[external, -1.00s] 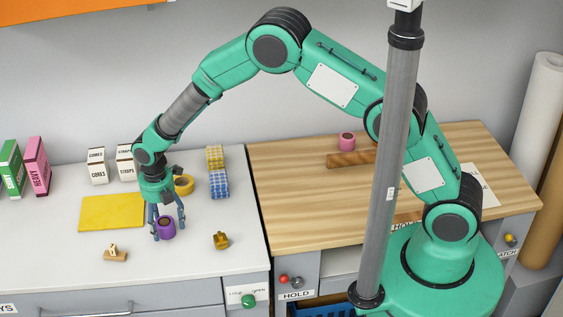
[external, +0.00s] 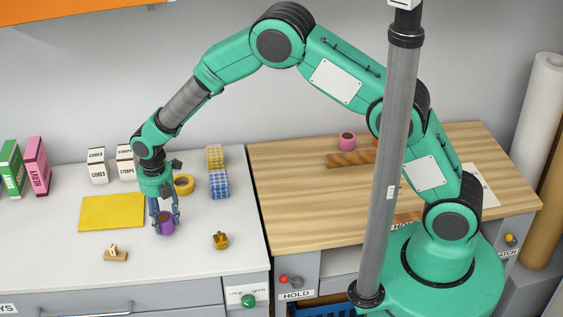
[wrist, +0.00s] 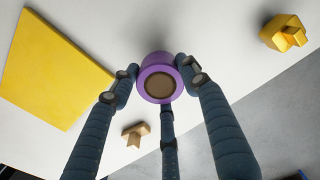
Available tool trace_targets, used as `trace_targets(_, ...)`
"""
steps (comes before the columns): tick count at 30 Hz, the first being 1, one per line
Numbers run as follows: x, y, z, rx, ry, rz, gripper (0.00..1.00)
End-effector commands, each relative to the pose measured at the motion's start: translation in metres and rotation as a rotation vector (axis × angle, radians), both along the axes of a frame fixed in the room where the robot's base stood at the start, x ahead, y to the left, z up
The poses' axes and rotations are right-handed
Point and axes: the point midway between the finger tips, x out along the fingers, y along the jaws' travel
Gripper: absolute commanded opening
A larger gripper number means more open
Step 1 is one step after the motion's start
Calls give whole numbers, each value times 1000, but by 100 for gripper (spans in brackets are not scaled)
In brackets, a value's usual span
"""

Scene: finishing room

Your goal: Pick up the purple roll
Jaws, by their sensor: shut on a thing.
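The purple roll (external: 166,228) stands on the white counter in the external view, with a brown core in its middle. In the wrist view the purple roll (wrist: 144,76) is between the blue-grey fingers. My gripper (external: 165,220) is shut on the roll, with its fingers around the sides. In the wrist view my gripper (wrist: 157,84) has a finger at the left and right of the roll and a third below it. The roll seems to be at counter level; I cannot tell if it has any clearance.
A yellow sheet (external: 112,211) lies left of the roll. A wooden stamp-like block (external: 115,254) and a brass-coloured piece (external: 221,240) lie nearer the front.

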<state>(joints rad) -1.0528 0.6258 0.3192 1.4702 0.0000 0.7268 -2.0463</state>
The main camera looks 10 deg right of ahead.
Motion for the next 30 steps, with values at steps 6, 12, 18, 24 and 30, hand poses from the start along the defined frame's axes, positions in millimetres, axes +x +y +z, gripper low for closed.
trace_targets(6, 0, 1, 37, 2, -1, 0, 18)
trace_targets(12, 0, 0, 64, 1, -1, 0, 18)
trace_targets(18, 0, 0, 78, 1, -1, 0, 18)
trace_targets(24, 0, 0, 79, 1, 0, 0, 18)
trace_targets(30, 0, 0, 79, 1, 0, 0, 18)
